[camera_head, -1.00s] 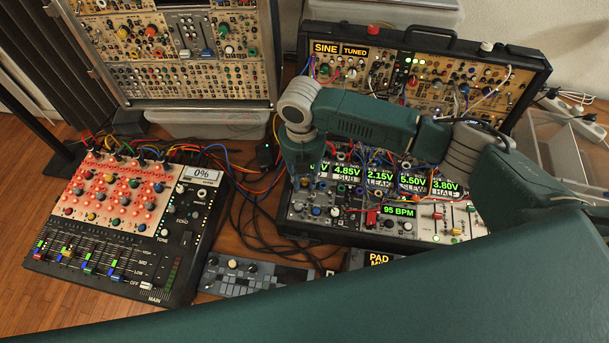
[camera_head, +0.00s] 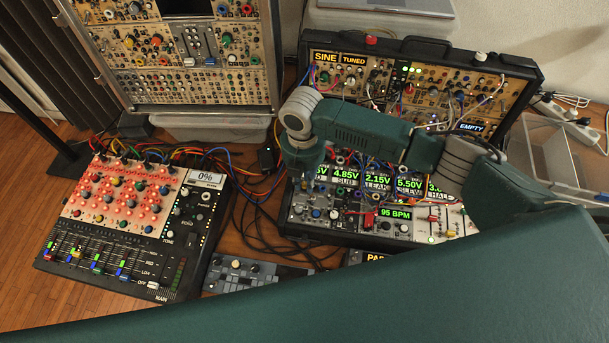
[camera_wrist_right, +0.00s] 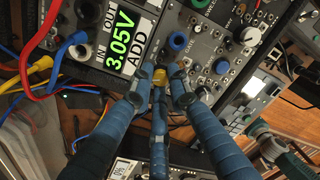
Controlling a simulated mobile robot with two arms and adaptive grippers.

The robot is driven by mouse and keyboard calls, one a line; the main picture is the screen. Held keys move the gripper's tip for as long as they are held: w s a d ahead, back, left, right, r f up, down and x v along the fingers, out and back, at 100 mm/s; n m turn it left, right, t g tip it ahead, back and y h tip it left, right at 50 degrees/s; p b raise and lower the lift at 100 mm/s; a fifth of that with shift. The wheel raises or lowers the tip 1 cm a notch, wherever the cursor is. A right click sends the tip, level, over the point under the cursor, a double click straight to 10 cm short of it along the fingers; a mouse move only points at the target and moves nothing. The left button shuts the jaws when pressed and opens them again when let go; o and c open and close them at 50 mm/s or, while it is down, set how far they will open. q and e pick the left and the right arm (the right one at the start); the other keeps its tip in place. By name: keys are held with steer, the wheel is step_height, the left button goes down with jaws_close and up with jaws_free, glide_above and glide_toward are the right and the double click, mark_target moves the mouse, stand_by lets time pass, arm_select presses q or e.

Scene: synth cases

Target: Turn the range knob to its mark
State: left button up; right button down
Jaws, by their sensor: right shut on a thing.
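My right gripper (camera_head: 307,178) points down at the left part of the lower synth panel in the open case (camera_head: 290,218). In the right wrist view its blue-grey fingers (camera_wrist_right: 160,88) are shut around a small yellow knob (camera_wrist_right: 160,74), just beside the green 3.05V ADD display (camera_wrist_right: 127,40). The fingertips cover much of the knob, and I cannot read its label or see its mark. I cannot tell from a label that it is the range knob. My left gripper is not seen.
Red and blue cables (camera_wrist_right: 38,68) run near the panel's edge. A mixer (camera_head: 130,225) lies at left, and an upright synth rack (camera_head: 190,60) stands behind it. My green arm fills the foreground.

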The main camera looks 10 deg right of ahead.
steer(key=m+p, duration=0.2)
steer(key=m, duration=0.1)
steer(key=m+p, duration=0.1)
steer(key=shift+r+m+p, duration=0.25)
steer(key=shift+m+p, duration=0.05)
steer(key=shift+p, duration=0.1)
steer(key=m+p, duration=0.2)
steer(key=m, duration=0.1)
steer(key=shift+d+m+p, duration=0.1)
steer(key=shift+m+p, duration=0.2)
steer(key=shift+m, duration=0.1)
steer(key=m+p, duration=0.1)
steer(key=m, duration=0.1)
steer(key=shift+f+m, duration=0.15)
steer(key=shift+m, duration=1.75)
steer(key=c, duration=1.9)
jaws_free()
steer(key=shift+c, duration=0.2)
